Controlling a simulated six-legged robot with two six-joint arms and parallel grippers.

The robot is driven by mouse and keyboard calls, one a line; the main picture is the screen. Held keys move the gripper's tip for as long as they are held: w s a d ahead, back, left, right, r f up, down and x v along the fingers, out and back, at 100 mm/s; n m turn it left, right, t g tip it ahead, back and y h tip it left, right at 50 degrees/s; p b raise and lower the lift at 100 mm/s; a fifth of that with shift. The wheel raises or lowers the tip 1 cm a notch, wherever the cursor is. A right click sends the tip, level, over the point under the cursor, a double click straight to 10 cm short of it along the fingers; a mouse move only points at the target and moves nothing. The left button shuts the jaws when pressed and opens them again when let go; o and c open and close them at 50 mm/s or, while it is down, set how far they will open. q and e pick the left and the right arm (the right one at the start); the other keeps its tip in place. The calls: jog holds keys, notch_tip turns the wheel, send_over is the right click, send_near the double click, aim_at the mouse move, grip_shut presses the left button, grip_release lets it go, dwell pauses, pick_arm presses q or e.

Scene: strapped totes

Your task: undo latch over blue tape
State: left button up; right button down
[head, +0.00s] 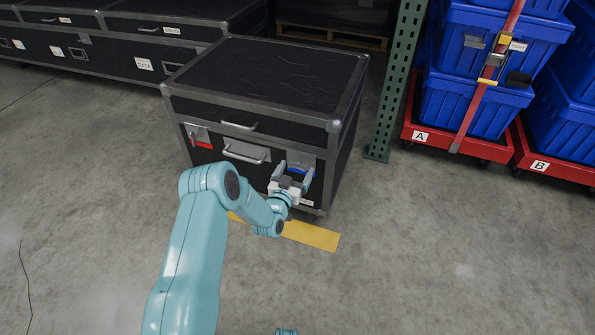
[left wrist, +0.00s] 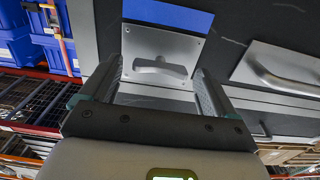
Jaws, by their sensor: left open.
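A black case (head: 262,80) with silver edges stands on the floor. Blue tape (head: 297,171) marks the latch at the right of its front, and red tape (head: 204,145) marks the one at the left. My left gripper (head: 294,176) is at the blue-tape latch, open. In the left wrist view, the metal latch plate (left wrist: 138,46) has a raised turn handle (left wrist: 160,72) lying nearly level, with blue tape (left wrist: 170,14) beside the plate. The open fingers stand on either side of the handle, with gaps; I cannot tell their depth.
A bar handle (head: 245,152) sits on the case front between the latches. A green rack post (head: 397,80) stands right of the case. Blue totes (head: 462,105) sit on red dollies at the right. Open floor lies in front, with yellow tape (head: 312,235).

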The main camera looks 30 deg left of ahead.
aim_at(298, 166)
pick_arm(q)
jog(key=shift+x, duration=1.2)
jog(key=c, duration=1.1)
jog(key=shift+o, duration=0.2)
